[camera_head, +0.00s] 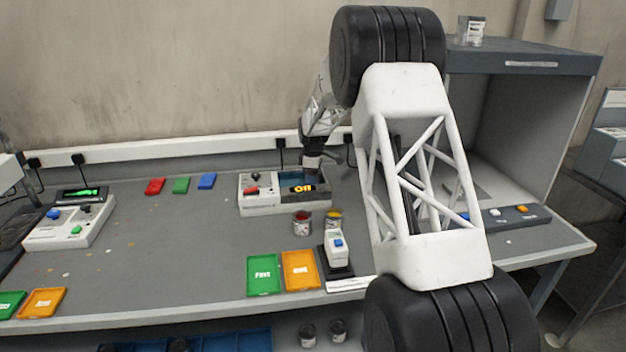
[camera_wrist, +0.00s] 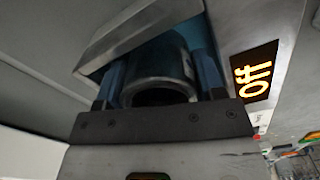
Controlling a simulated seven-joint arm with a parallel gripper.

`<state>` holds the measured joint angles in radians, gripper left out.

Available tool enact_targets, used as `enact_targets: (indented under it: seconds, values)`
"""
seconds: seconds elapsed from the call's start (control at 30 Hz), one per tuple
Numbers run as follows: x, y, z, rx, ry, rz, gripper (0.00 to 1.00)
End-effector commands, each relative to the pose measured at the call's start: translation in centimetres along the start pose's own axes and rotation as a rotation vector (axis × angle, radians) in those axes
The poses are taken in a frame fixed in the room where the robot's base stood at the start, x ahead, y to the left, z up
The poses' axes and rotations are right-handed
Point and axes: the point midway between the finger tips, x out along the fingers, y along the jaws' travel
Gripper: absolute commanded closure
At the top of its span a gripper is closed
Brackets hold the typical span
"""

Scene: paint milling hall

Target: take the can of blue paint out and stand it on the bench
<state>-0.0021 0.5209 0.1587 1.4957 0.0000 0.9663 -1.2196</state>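My gripper (camera_head: 312,167) points down at the opening of a grey-and-white machine (camera_head: 270,210) whose display reads "Off". In the wrist view, a metal can (camera_wrist: 160,68) with a bit of pale label is between the two fingers of my gripper (camera_wrist: 163,82). Whether the fingers touch it is not clear. A lid-like grey panel (camera_wrist: 140,30) and a blue interior (camera_wrist: 200,40) show around it. The can's paint colour is not visible. In the head view, an open can of red paint (camera_head: 302,223) and one of yellow (camera_head: 333,218) stand on the bench (camera_head: 170,250) before the machine.
Green (camera_head: 263,275) and orange (camera_head: 300,270) labelled plates and a small white device with a blue button (camera_head: 338,250) lie near the front. A control box (camera_head: 70,228) stands left. The bench between it and the machine is mostly clear. My arm hides part of the right.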

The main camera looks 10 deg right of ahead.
Motion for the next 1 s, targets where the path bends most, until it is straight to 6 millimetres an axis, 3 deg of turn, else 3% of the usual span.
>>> enact_targets:
  seconds: [0.03, 0.17, 0.57, 0.93, 1.0]
  values:
    - [0.0, 0.0, 0.0, 0.0, 0.0, 0.0, 0.45]
    - [0.0, 0.0, 0.0, 0.0, 0.0, 0.0, 0.65]
    - [-0.4, 0.0, 0.0, 0.0, 0.0, 0.001, 0.66]
    - [-3.9, 0.0, 0.0, 0.0, 0.001, 0.002, 0.66]
    - [-3.7, -0.7, 0.3, 0.0, 0.0, 0.0, 0.66]
